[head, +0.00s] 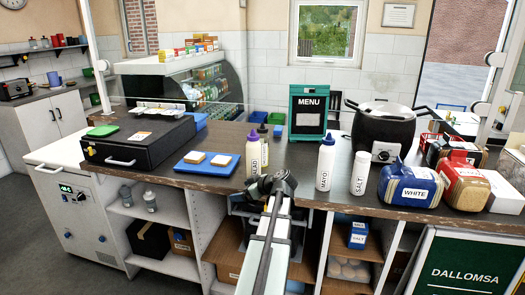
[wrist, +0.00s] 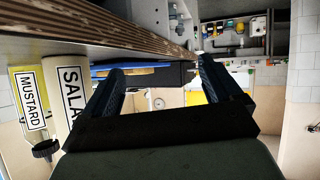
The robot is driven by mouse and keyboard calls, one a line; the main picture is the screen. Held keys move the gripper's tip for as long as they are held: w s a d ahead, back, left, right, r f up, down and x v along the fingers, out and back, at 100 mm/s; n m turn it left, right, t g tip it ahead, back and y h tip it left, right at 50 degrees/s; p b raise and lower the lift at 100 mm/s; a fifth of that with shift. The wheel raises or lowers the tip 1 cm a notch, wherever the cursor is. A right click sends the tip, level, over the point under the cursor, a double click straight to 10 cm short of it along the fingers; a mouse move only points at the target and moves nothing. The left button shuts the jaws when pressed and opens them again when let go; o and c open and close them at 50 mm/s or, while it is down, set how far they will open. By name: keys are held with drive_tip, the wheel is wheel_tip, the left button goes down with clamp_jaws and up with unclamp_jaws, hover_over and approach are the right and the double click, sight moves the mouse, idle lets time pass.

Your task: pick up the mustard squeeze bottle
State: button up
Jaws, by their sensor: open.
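The mustard squeeze bottle is yellow with a black cap and a white label reading MUSTARD (wrist: 32,100). It shows at the left edge of the wrist view, where the scene appears upside down. In the head view a dark-capped bottle (head: 263,132) stands mostly hidden behind the white SALAD bottle (head: 252,158), which has a purple cap. The SALAD bottle also shows in the wrist view (wrist: 66,100), between the mustard and my gripper. My gripper (head: 270,182) is at the counter's front edge, just right of the SALAD bottle. Its fingers (wrist: 160,76) are open with nothing between them.
A blue tray with bread slices (head: 190,168) and a black case (head: 135,143) are to the left. A MAYO bottle (head: 325,165), a SALT bottle (head: 360,173) and a black pot (head: 382,130) stand to the right. A menu board (head: 308,112) stands behind.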

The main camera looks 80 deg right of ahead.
drive_tip(key=s+d+r+h, duration=0.2)
drive_tip(key=s+d+r, duration=0.1)
drive_tip(key=s+r, duration=0.4)
drive_tip(key=m+t+h, duration=0.1)
drive_tip(key=m+h, duration=0.5)
drive_tip(key=h, duration=0.1)
approach(261, 142)
drive_tip(key=s+d+f, duration=0.1)
drive_tip(key=d+f, duration=0.1)
drive_tip(key=x, duration=1.3)
drive_tip(key=shift+w, duration=0.1)
drive_tip(key=c, duration=1.2)
